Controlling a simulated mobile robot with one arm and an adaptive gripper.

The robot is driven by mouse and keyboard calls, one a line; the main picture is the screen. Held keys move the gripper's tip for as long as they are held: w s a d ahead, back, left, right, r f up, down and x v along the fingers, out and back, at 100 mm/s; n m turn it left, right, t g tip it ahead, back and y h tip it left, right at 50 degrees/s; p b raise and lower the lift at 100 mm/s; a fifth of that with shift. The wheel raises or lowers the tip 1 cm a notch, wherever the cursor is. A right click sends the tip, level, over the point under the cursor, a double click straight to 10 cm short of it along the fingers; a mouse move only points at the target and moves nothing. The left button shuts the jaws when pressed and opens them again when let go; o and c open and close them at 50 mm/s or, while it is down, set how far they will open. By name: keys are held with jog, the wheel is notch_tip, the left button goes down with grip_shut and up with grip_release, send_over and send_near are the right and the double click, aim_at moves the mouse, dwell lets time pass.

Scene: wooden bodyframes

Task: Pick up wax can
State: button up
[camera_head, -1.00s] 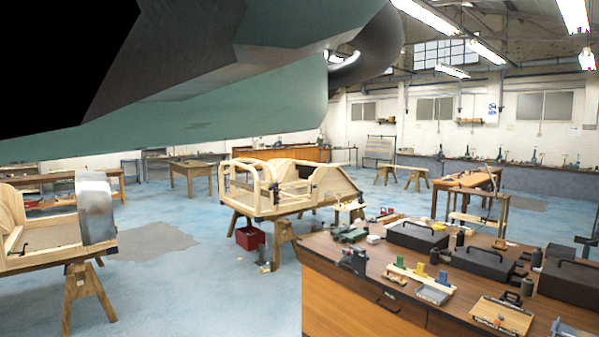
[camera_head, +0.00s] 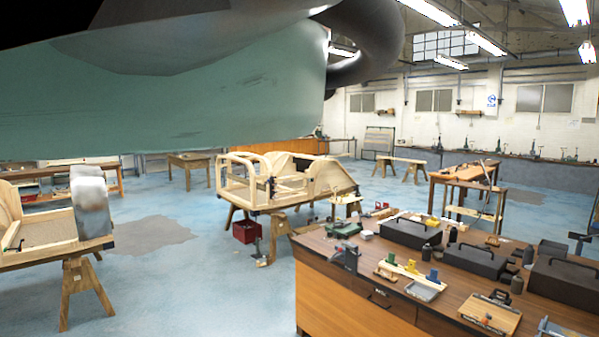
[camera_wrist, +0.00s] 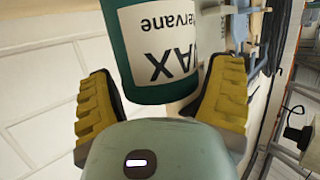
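The wax can (camera_wrist: 160,50) is a dark green cylinder with a white label; its lettering reads upside down in the wrist view. It is at the top middle of that view, its upper part cut off by the frame. My gripper (camera_wrist: 170,82) has one yellow-and-black finger on each side of the can's lower end. The fingers are spread wide, and a gap shows between the can and the right finger. Contact on the left is hard to judge. In the head view my gripper is not seen, and I cannot pick out the wax can.
A wooden workbench (camera_head: 350,305) at the lower right carries black cases (camera_head: 470,258), a vise (camera_head: 345,255) and several small tools. Wooden bodyframes stand in the middle (camera_head: 285,180) and at the left (camera_head: 45,225). Blue floor (camera_head: 200,290) between them is open. My arm covers the upper left.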

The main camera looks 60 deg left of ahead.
jog(key=c, duration=1)
jog(key=shift+r, duration=0.15)
